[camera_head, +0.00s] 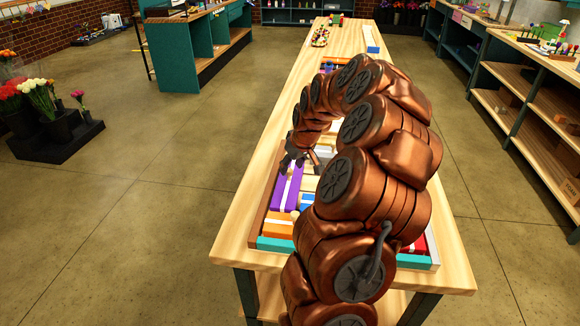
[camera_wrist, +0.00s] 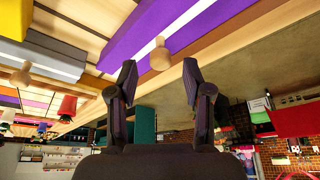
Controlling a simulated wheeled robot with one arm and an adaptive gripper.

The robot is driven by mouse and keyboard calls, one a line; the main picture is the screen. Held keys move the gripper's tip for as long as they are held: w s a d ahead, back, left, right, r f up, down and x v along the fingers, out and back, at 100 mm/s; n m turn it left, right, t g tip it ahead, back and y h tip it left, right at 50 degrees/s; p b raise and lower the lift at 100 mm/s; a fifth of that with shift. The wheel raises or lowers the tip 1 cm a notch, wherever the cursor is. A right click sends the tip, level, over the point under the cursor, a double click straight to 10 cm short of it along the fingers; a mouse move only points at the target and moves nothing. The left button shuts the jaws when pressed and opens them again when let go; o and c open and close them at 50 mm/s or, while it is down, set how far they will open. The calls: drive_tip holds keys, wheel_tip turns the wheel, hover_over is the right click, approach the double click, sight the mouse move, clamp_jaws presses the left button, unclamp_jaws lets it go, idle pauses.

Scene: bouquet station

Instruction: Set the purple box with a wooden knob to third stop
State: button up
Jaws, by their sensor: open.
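The purple box (camera_head: 287,192) has a pale stripe along its length and lies at the left side of a shallow tray on the long wooden table. In the wrist view the purple box (camera_wrist: 185,24) shows close up, with its round wooden knob (camera_wrist: 161,55) on its side. My gripper (camera_head: 296,154) is at the far end of the purple box. In the wrist view my gripper (camera_wrist: 160,75) is open, its two dark fingers pointing toward the knob, which shows between and just beyond the fingertips. No contact with the knob shows.
An orange box (camera_head: 278,224) lies nearer in the tray, whose front edge (camera_head: 275,244) is teal. A grey block (camera_wrist: 45,55) with a white stripe and knob is beside the purple box. My arm hides much of the tray. The left table edge (camera_head: 235,205) is clear.

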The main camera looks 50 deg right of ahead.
sight(289, 180)
drive_tip(key=shift+x, duration=1.15)
clamp_jaws()
